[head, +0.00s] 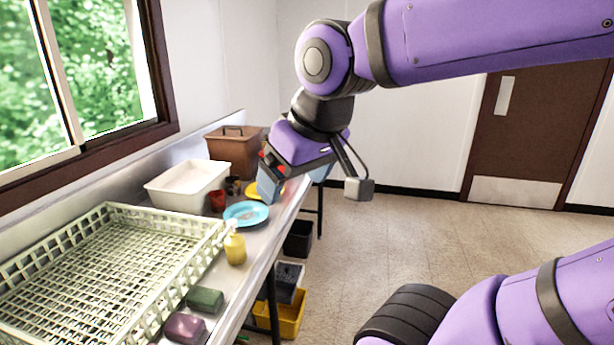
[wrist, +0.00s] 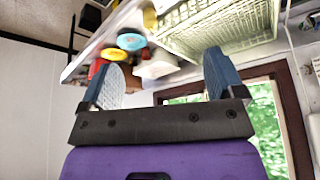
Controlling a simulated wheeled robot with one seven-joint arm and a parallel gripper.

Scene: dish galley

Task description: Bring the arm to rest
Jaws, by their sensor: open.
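My purple arm reaches in from the upper right in the head view and bends down. My gripper (head: 268,188), with blue fingers, hangs near the right edge of the metal counter (head: 222,276). In the head view it overlaps part of the yellow plate (head: 255,188). In the wrist view the two blue fingers of my gripper (wrist: 163,76) stand wide apart with nothing held between them. Its exact height above the counter is hard to tell.
A pale dish rack (head: 105,262), white tub (head: 187,186), brown bin (head: 235,150), blue plate (head: 246,212), yellow bottle (head: 235,246), green sponge (head: 205,299) and purple sponge (head: 185,327) are on the counter. A yellow crate (head: 290,318) stands below. Open floor (head: 410,240) lies right.

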